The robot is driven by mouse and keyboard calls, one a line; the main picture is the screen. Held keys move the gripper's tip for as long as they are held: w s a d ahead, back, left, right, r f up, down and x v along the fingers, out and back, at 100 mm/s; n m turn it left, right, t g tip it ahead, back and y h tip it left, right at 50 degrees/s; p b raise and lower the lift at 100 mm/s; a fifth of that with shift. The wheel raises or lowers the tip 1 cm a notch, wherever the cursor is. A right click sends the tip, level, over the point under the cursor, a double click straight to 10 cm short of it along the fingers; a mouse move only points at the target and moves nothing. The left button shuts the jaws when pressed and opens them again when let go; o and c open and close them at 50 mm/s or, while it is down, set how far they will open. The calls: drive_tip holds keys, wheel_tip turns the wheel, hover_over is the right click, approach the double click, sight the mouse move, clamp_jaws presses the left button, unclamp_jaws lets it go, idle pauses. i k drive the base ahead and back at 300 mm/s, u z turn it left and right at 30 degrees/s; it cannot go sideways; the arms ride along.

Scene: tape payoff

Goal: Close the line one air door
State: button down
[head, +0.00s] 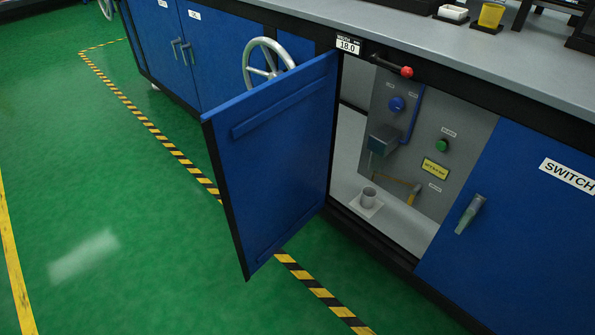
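A blue cabinet door (272,165) with a black edge stands swung wide open in the head view, its free edge out over the green floor. I cannot read a label on it that names it as the line one air door. Its hinge side is at the left of the open cabinet compartment. Inside, a grey panel (465,130) carries a blue knob (397,104), a green button (442,146), a yellow label (434,169) and a small grey box. A grey cup (369,196) stands on a pale square on the compartment floor. My gripper is not in view.
A handwheel (262,62) is partly behind the door. A red-knobbed lever (406,71) sticks out under the counter (480,60). A shut blue door marked SWITCH (520,220) is at right. Green floor (110,200) is clear at left, with striped tape (150,126).

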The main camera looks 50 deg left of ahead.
sight(269, 146)
drive_tip(key=z, duration=2.3)
drive_tip(key=k, duration=2.4)
drive_tip(key=u, duration=2.35)
